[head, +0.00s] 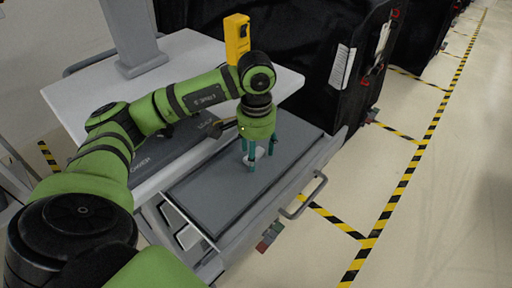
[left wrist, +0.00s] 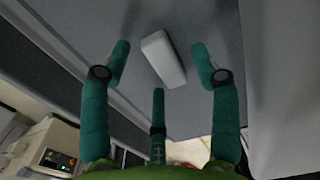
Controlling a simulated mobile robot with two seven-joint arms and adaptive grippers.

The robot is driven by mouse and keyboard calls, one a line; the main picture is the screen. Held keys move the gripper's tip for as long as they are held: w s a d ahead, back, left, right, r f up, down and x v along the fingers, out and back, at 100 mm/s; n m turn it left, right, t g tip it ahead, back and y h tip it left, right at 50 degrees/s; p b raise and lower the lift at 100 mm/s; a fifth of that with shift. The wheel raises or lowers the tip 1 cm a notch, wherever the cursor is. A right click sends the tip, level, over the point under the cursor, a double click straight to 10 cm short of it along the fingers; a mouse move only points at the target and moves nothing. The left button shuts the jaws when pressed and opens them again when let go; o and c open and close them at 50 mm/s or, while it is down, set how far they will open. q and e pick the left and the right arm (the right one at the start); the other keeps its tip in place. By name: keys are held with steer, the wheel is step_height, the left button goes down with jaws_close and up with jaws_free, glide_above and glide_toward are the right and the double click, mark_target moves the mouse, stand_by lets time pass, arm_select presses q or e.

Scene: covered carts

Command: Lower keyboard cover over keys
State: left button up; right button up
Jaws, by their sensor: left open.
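The keyboard cover (head: 212,200) is a flat dark grey panel over the cart's lower shelf, in the head view. It lies about level; I cannot tell if it is fully down. No keys show. A small pale block-shaped handle (left wrist: 163,58) sticks up from the grey panel in the left wrist view. My left gripper (head: 251,164) points down over the panel with its teal fingers spread open. In the left wrist view the fingers (left wrist: 160,72) stand around the handle, apart from it. My right gripper is not in view.
The cart's pale top (head: 190,60) lies behind my left arm. A metal side handle (head: 304,197) juts out at the cart's right. Black covered carts (head: 310,50) stand behind. The floor with striped tape (head: 400,185) is clear at the right.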

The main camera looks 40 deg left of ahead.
arm_select(q)
step_height(320, 180, up, 12)
stand_by(0.6)
stand_by(0.4)
